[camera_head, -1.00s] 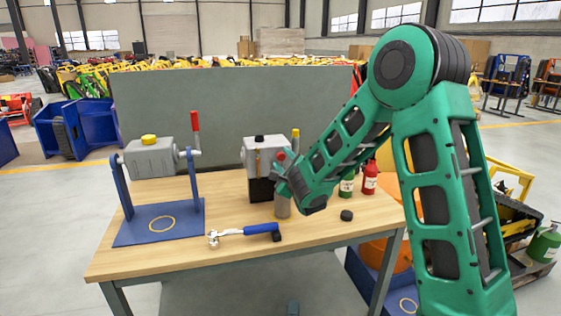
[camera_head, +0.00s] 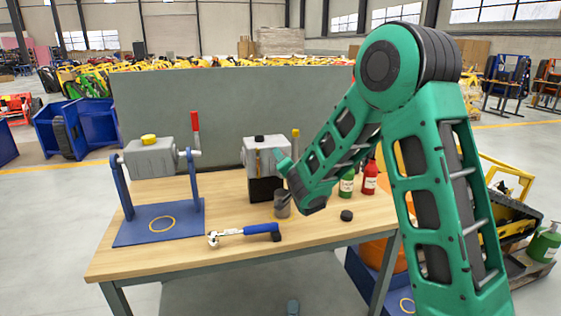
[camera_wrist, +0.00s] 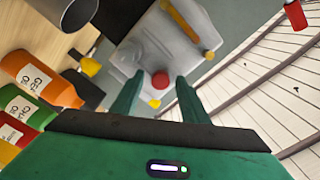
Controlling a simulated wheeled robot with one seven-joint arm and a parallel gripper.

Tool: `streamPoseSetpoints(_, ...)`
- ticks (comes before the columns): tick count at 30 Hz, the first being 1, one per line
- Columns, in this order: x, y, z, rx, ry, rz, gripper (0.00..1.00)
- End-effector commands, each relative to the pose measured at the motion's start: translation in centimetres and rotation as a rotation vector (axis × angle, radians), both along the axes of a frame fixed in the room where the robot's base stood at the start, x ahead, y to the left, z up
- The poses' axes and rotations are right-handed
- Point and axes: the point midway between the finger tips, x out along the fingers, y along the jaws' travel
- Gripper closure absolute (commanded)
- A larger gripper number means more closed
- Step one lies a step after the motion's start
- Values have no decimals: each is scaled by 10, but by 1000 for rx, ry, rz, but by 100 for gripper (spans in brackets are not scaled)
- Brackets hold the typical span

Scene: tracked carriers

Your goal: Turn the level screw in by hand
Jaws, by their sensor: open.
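A grey housing (camera_head: 256,149) stands on a black base at the back of the bench, and it also fills the upper middle of the wrist view (camera_wrist: 150,52). A round red screw head (camera_wrist: 160,80) sits on its near face in the wrist view; in the head view my gripper hides it. My gripper (camera_head: 284,162) is at the housing's right side. In the wrist view its two fingers are spread open, with the red head between and beyond their tips. I cannot tell whether they touch it. A yellow knob (camera_wrist: 154,103) shows below the red head.
A grey cup (camera_head: 282,207) stands under my gripper. Green (camera_head: 347,186) and red bottles (camera_head: 370,178) stand right of my forearm. A black puck (camera_head: 346,215) and a blue-handled wrench (camera_head: 246,232) lie in front. A second grey housing (camera_head: 150,158) sits on a blue stand at left.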

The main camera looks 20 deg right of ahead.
Motion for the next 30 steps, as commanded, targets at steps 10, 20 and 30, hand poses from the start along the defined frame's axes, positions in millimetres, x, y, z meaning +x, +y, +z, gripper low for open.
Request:
streamPoseSetpoints(10, 0, 1, 0, -297, -1, 2, 59)
streamPoseSetpoints(20, 0, 0, 0, -795, -1, 1, 59)
streamPoseSetpoints(30, 0, 0, 0, -941, 0, 0, 59)
